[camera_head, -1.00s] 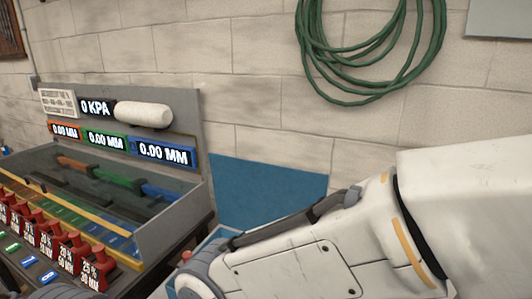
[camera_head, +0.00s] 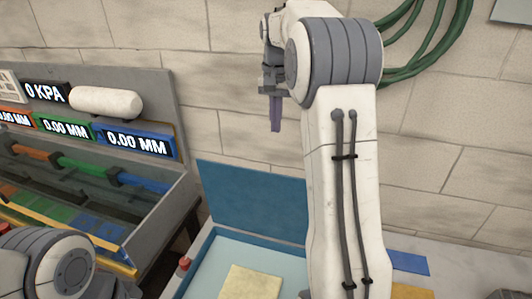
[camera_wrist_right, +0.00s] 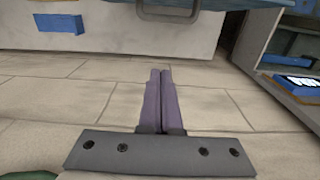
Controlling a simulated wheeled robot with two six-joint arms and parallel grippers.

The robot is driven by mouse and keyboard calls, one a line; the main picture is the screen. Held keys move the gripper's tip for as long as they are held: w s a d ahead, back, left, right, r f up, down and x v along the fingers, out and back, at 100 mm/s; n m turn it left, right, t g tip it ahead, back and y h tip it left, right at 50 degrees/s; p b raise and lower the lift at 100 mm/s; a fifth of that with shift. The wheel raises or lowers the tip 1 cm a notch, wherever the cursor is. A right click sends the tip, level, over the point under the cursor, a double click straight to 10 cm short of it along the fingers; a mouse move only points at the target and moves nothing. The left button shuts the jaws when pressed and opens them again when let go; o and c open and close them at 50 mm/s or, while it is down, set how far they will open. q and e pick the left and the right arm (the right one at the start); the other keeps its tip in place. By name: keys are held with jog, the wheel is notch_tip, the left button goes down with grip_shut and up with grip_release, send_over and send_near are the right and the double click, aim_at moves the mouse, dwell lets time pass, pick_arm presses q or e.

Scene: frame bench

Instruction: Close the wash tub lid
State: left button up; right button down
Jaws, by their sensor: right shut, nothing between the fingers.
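The wash tub (camera_head: 218,236) stands low in the middle of the head view, with a teal rim and a pale inside. Its flat blue lid (camera_head: 250,200) stands raised at the tub's back edge, so the tub is open. My right gripper (camera_head: 276,114) is above the lid, apart from it, in front of the wall. Its purple fingers hang down, shut and empty. They also show pressed together in the right wrist view (camera_wrist_right: 160,75). My right arm hides the tub's right side. My left gripper is out of view; only part of my left arm shows.
A yellow cloth (camera_head: 250,283) lies in the tub. A grey display rig (camera_head: 165,190) with colored bars stands to the left. A red knob (camera_head: 184,264) is by the tub's left rim. A blue block (camera_head: 408,262) is to the right. A green hose (camera_head: 425,40) hangs on the wall.

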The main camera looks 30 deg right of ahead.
notch_tip(320, 180, down, 11)
jog(key=s+a+p, duration=0.2)
jog(key=a+p, duration=0.1)
jog(key=shift+s+r, duration=0.2)
jog(key=shift+s, duration=0.05)
